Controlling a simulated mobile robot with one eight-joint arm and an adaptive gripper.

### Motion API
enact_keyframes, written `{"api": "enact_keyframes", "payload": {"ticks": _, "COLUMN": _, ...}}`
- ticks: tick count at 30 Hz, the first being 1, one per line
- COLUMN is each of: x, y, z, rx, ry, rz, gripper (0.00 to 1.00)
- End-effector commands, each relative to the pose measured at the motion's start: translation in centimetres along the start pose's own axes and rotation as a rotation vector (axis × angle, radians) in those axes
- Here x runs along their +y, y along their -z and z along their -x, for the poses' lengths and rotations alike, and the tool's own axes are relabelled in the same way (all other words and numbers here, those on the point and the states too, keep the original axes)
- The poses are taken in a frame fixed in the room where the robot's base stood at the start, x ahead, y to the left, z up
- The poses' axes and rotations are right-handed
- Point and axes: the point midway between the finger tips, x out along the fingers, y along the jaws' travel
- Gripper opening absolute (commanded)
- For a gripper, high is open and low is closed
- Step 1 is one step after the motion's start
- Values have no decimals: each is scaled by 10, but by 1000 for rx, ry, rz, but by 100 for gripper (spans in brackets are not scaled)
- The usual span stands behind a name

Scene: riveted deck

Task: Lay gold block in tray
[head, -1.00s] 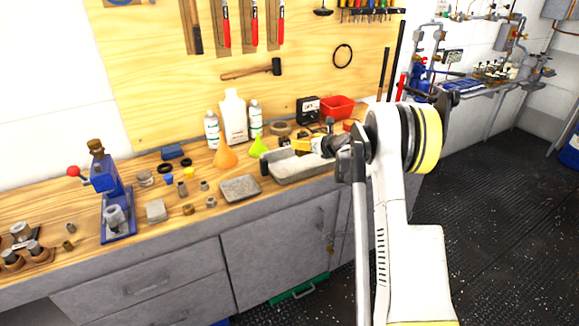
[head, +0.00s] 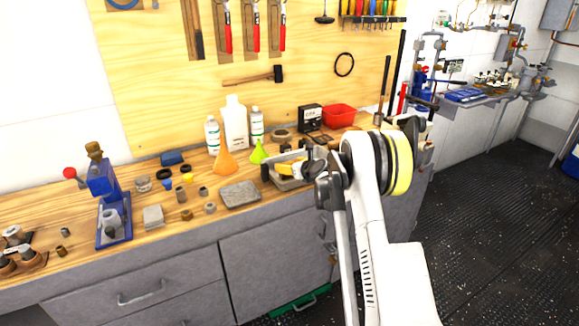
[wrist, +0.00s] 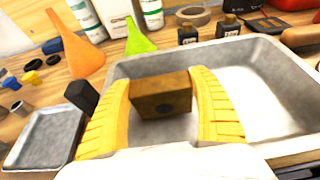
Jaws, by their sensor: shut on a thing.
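I cannot tell whether the block touches the tray floor. In the head view my gripper (head: 287,168) is at the tray (head: 284,184), and my arm hides much of the tray and the block.
An orange funnel (wrist: 75,47) and a green funnel (wrist: 137,36) stand behind the tray. A smaller grey tray (wrist: 47,136) lies to its left. A dark block (wrist: 82,96) is near the left finger.

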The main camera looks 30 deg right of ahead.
Motion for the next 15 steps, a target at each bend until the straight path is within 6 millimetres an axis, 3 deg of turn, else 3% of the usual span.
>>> {"api": "enact_keyframes", "payload": {"ticks": 3, "x": 0, "y": 4, "z": -2, "rx": -1, "ry": 0, "rz": 0, "gripper": 29}}
{"api": "enact_keyframes", "payload": {"ticks": 4, "x": 0, "y": 4, "z": -1, "rx": 0, "ry": 0, "rz": 0, "gripper": 76}}
{"api": "enact_keyframes", "payload": {"ticks": 6, "x": 0, "y": 3, "z": -1, "rx": 0, "ry": 0, "rz": 0, "gripper": 94}}
{"api": "enact_keyframes", "payload": {"ticks": 15, "x": 0, "y": 2, "z": -1, "rx": 0, "ry": 0, "rz": 0, "gripper": 94}}
